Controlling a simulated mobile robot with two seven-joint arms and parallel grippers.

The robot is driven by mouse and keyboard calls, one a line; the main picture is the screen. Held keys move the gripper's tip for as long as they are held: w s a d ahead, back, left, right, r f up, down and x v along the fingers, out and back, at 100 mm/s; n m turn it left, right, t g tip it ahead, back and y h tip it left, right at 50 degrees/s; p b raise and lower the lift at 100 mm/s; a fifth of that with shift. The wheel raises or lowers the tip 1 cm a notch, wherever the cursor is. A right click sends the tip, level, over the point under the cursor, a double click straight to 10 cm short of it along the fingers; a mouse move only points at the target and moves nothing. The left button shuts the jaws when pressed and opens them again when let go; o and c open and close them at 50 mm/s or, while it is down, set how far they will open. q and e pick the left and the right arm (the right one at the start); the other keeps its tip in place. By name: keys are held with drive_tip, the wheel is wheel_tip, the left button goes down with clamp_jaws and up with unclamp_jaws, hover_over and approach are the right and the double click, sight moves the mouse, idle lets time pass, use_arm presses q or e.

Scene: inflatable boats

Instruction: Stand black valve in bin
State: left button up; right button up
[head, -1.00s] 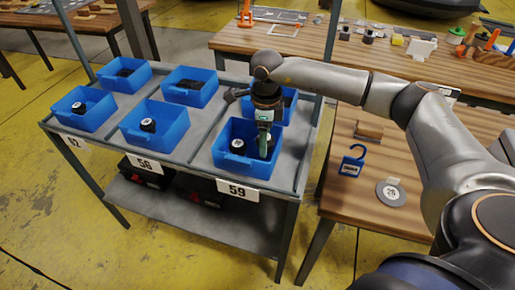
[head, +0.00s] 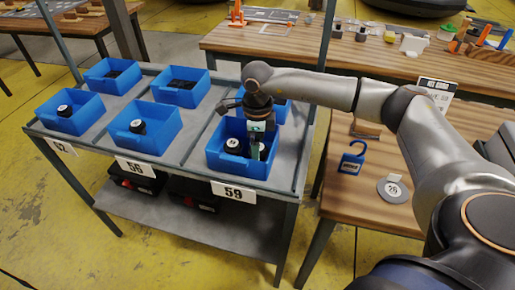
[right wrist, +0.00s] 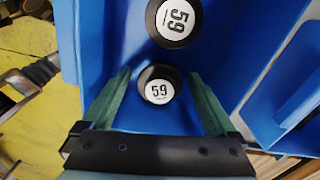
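Two black valves with white round "59" labels stand in the front right blue bin (head: 228,168) on the grey cart. One valve (head: 232,146) is at the bin's left side; it also shows at the top of the right wrist view (right wrist: 174,22). My right gripper (head: 257,150) points down inside the bin. Its green fingers (right wrist: 160,88) are open on either side of the second valve (right wrist: 159,84), with small gaps showing. In the head view this valve (head: 263,151) is partly hidden by the fingers. My left gripper is not in view.
Other blue bins hold black valves, such as the "56" bin (head: 160,138) and the "52" bin (head: 82,122). A bin behind mine is partly hidden by my wrist. A wooden table (head: 350,205) at right bears a blue padlock-shaped tag (head: 351,160) and a grey disc (head: 392,190).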

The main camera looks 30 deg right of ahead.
wheel_tip(320, 180, up, 12)
drive_tip(key=shift+r, duration=0.25)
idle(0.4)
